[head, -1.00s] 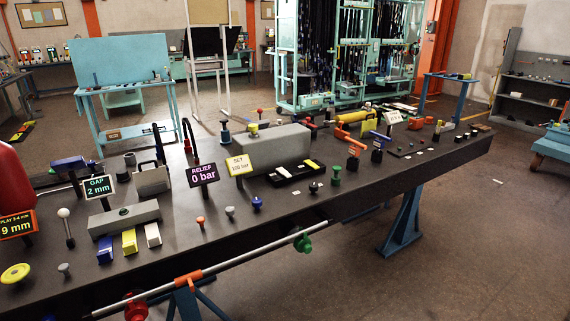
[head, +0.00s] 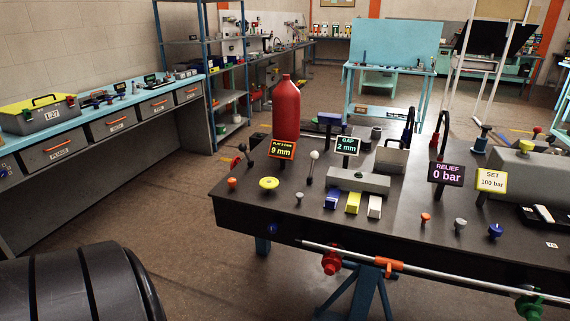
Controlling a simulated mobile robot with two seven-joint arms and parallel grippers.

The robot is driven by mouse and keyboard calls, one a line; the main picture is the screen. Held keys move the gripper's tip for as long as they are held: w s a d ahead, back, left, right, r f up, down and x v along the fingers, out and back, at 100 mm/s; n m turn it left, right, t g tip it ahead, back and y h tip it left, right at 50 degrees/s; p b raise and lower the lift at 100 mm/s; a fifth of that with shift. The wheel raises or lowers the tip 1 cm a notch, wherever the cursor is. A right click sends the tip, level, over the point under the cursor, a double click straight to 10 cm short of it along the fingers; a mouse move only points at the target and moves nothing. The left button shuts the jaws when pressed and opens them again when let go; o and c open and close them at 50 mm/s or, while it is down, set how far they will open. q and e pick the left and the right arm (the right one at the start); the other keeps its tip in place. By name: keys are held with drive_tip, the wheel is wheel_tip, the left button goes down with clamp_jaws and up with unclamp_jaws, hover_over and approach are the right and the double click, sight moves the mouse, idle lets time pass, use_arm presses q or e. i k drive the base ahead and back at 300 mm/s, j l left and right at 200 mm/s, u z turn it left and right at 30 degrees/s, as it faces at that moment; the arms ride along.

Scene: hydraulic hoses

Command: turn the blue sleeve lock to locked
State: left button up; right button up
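Neither of my grippers is in the head view. I cannot tell which blue part is the blue sleeve lock. Blue parts on the dark workbench (head: 300,222) are a blue block (head: 331,199) in a row with a yellow and a white one, a blue knob (head: 495,231) at the right, and a small blue round part (head: 273,229) on the front face. The right end of the bench is out of view.
A red bottle (head: 286,107) stands at the bench's back left. A metal rod (head: 430,272) runs along the front. A large black ribbed rounded shape (head: 80,287) fills the bottom left. A blue-topped side bench (head: 105,100) is at the left. Floor (head: 190,200) between the benches is clear.

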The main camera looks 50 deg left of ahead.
sight(273, 228)
drive_tip(key=u, duration=1.7)
